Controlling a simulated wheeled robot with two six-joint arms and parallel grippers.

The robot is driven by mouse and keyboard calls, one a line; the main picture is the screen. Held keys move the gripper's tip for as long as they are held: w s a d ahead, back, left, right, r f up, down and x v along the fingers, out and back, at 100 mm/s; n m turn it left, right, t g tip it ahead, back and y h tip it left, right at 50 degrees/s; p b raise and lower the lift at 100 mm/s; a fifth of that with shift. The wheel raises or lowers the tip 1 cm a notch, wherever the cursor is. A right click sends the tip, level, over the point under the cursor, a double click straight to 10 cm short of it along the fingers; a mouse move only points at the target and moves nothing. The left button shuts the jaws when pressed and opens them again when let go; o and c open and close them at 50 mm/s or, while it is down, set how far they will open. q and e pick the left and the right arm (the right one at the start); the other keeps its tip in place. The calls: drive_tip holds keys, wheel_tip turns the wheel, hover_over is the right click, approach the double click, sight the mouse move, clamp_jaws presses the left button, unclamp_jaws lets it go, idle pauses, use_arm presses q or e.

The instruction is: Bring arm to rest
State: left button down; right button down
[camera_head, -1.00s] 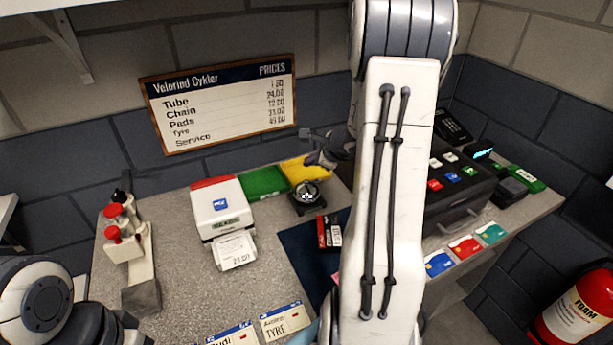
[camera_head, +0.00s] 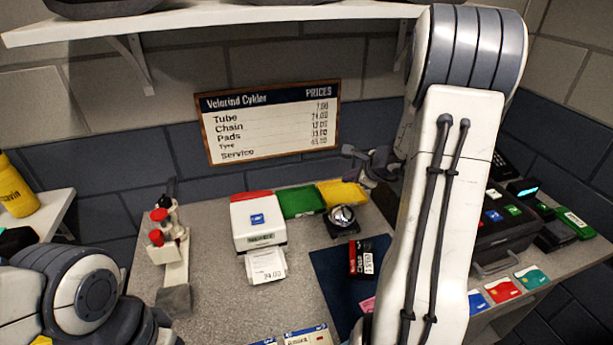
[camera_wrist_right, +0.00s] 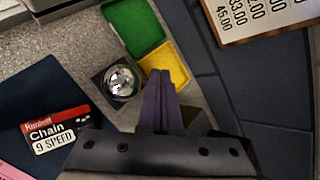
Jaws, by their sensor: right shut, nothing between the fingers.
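My right arm (camera_head: 440,200) rises in front of the bench at the right of the head view. Its gripper (camera_head: 352,154) hangs behind it near the yellow tray (camera_head: 343,194), partly hidden by the arm. In the wrist view the right gripper (camera_wrist_right: 161,78) has its fingers together with nothing between them, over the edge of the yellow tray (camera_wrist_right: 160,62). My left arm (camera_head: 75,295) shows at the lower left; its gripper is outside the picture.
The bench (camera_head: 205,285) holds a white receipt printer (camera_head: 258,222), a green tray (camera_head: 300,202), a silver bell (camera_head: 342,217), a chain box (camera_head: 361,258) on a dark mat and a cash box (camera_head: 505,232). A price board (camera_head: 270,122) hangs behind. A shelf (camera_head: 220,14) is above.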

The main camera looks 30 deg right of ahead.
drive_tip(key=w+a+r+n+g+y, duration=0.15)
drive_tip(key=a+n+y, duration=0.4)
drive_tip(key=a, duration=1.05)
drive_tip(key=s+a+r+n+g, duration=0.1)
drive_tip(key=s+a+n, duration=0.25)
drive_tip(key=a, duration=0.25)
drive_tip(key=s+a+n+g, duration=0.2)
drive_tip(key=a+n, duration=0.3)
drive_tip(key=a, duration=0.1)
drive_tip(key=s+a+r+n+g, duration=0.1)
drive_tip(key=s+a+n, duration=0.25)
drive_tip(key=a, duration=0.25)
drive_tip(key=s+a+n+g+h, duration=0.2)
drive_tip(key=s+n, duration=0.6)
drive_tip(key=s, duration=0.1)
drive_tip(key=s+a+n+g+h, duration=0.1)
drive_tip(key=s+a+n+h, duration=0.1)
drive_tip(key=s+n, duration=0.7)
drive_tip(key=shift+s+a+f+g, duration=0.15)
drive_tip(key=shift+s+a+g, duration=0.15)
drive_tip(key=shift+s, duration=0.2)
